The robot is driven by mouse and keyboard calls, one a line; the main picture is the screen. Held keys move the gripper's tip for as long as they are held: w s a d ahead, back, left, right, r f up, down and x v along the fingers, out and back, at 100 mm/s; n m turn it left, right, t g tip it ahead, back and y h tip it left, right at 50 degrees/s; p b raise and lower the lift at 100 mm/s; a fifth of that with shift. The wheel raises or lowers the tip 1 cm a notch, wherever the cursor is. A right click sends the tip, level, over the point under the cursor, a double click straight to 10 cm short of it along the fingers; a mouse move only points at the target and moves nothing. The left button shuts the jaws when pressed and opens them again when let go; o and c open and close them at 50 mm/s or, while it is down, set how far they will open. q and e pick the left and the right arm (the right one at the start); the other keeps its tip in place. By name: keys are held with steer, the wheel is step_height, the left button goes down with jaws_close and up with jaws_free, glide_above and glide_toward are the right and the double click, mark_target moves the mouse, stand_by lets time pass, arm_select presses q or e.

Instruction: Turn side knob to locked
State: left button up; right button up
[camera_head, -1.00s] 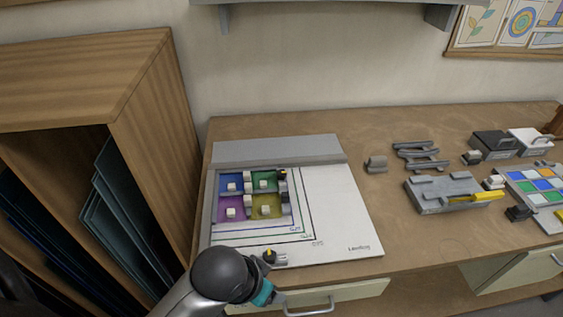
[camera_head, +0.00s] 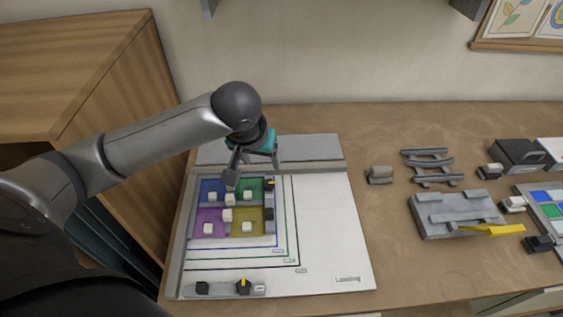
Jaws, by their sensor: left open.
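A white board (camera_head: 334,235) on the bench holds a two-by-two block of blue, green, purple and yellow panes (camera_head: 247,213) with several small white blocks on them. A black side knob (camera_head: 270,184) with a yellow mark sits at the block's upper right, with a dark block below it. Another black knob (camera_head: 243,286) with a yellow pointer is on a grey strip at the board's front edge. My left gripper (camera_head: 254,171) is open and empty above the back of the panes, its fingers pointing down, just left of the side knob. I cannot tell whether it touches anything. My right gripper is out of view.
A wooden cabinet (camera_head: 95,60) stands at the left. To the right are a small grey block (camera_head: 379,174), a curved rack (camera_head: 432,167), a grey fixture (camera_head: 456,212) with a yellow handle and a color tray (camera_head: 550,215).

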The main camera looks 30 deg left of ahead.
arm_select(q)
steer(key=b, duration=0.2)
glide_toward(269, 181)
steer(key=x, duration=0.7)
steer(key=shift+w+f, duration=0.2)
steer(key=shift+f, duration=0.5)
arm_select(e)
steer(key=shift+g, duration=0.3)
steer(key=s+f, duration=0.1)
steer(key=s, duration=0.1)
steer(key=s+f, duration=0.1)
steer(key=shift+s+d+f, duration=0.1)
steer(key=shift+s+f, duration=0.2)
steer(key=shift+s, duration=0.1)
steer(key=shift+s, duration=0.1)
arm_select(q)
jaws_close()
